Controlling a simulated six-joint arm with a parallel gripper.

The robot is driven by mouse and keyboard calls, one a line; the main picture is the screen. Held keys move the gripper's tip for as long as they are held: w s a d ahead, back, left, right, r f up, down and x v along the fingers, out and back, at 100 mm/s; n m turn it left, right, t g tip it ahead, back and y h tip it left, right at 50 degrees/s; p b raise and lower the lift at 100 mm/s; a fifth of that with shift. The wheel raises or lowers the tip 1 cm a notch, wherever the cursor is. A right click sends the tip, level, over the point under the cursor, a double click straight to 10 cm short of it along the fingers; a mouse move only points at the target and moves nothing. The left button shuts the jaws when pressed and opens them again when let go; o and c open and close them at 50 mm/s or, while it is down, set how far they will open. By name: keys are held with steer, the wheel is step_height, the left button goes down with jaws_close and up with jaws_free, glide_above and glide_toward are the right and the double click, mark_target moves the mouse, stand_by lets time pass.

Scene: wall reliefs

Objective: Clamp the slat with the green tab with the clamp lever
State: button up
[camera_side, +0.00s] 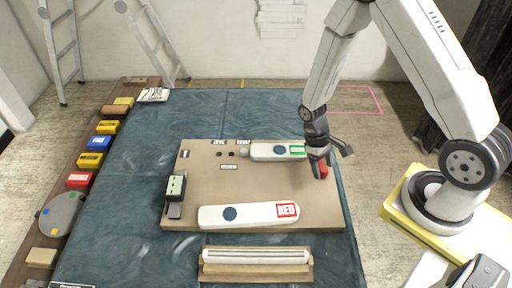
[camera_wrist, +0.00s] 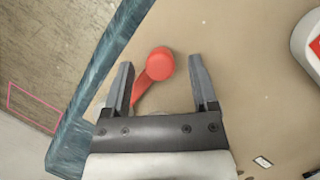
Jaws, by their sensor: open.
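The slat with the green tab (camera_side: 270,151) is white with a dark round spot and lies near the back edge of the tan board (camera_side: 190,215). The clamp lever is red; a bit of it (camera_side: 323,171) shows beside my gripper (camera_side: 318,153) at the board's right side. In the wrist view the red lever (camera_wrist: 158,66) has a round knob and an arm running down toward the left finger. My gripper (camera_wrist: 163,88) is open, with the lever's knob between and slightly beyond its fingertips. I cannot tell whether a finger touches the lever. The green-tab slat is not in the wrist view.
A white slat with a red label (camera_side: 250,215) lies at the board's front; its edge shows in the wrist view (camera_wrist: 312,45). A dark green-faced device (camera_side: 175,188) stands at the board's left. A wooden rack (camera_side: 255,264) lies in front. The board's middle is clear.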

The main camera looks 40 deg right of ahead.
steer(key=shift+s+f, duration=0.2)
steer(key=shift+f, duration=0.15)
jaws_close()
steer(key=shift+w, duration=0.15)
stand_by(1.2)
